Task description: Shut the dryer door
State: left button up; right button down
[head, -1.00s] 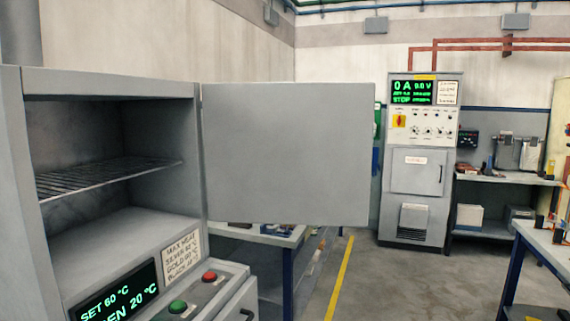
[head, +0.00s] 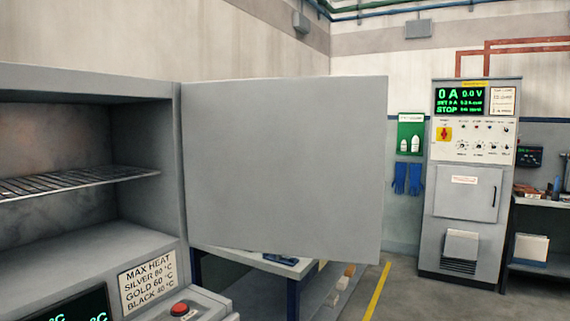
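The dryer (head: 150,87) stands at the left of the head view, with its grey cabinet cut off by the left edge. Its door (head: 285,165) is a flat grey panel, swung wide open to the right of the cabinet on its hinge side. The chamber is exposed and shows a wire shelf (head: 75,181) with nothing on it in the visible part. Below it are a green display (head: 80,308), a heat label (head: 148,282) and a red button (head: 180,309). Neither of my grippers is in view.
A table (head: 290,268) stands behind and below the door. A grey power cabinet (head: 468,225) stands at the back right, beside blue gloves (head: 407,180) on the wall. A shelf bench (head: 540,270) is at the far right. Floor with a yellow line (head: 376,290) shows between.

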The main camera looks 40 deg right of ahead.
aim_at(286, 166)
jog(key=l+u, duration=0.2)
jog(key=l, duration=0.35)
jog(key=l+u, duration=0.2)
jog(key=l, duration=0.3)
jog(key=l+u, duration=0.2)
jog(key=l, duration=0.35)
jog(key=l+u, duration=0.15)
jog(key=l, duration=0.4)
jog(key=k+l+u, duration=0.2)
jog(key=l, duration=0.3)
jog(key=k+l+u, duration=0.2)
jog(key=l, duration=0.3)
jog(key=i, duration=0.1)
